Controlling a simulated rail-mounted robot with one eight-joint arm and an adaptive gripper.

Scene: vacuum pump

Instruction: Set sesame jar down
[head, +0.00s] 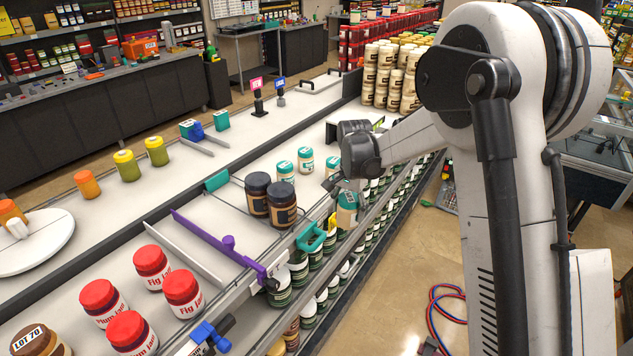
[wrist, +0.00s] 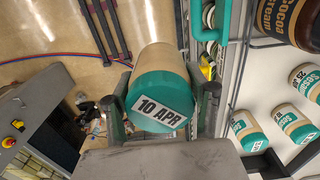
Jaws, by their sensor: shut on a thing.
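The sesame jar (head: 347,215) has a beige body and a teal lid. My gripper (head: 346,192) is shut on it at the front edge of the shelf. In the wrist view the jar (wrist: 158,92) sits between both fingers, its lid marked "10 APR" facing the camera. Floor shows behind it there, so it appears held out past the shelf edge. Several other sesame jars (head: 305,160) with teal lids stand on the white shelf; they also show at the right of the wrist view (wrist: 297,122). The held jar's underside is hidden.
Two dark jars (head: 281,204) stand left of the sesame jars. A teal divider (head: 310,238) and a purple divider (head: 222,250) lie along the shelf. Red-lidded fig jars (head: 182,293) stand nearer. Lower shelves hold more jars. Red and blue hoses (head: 436,315) lie on the floor.

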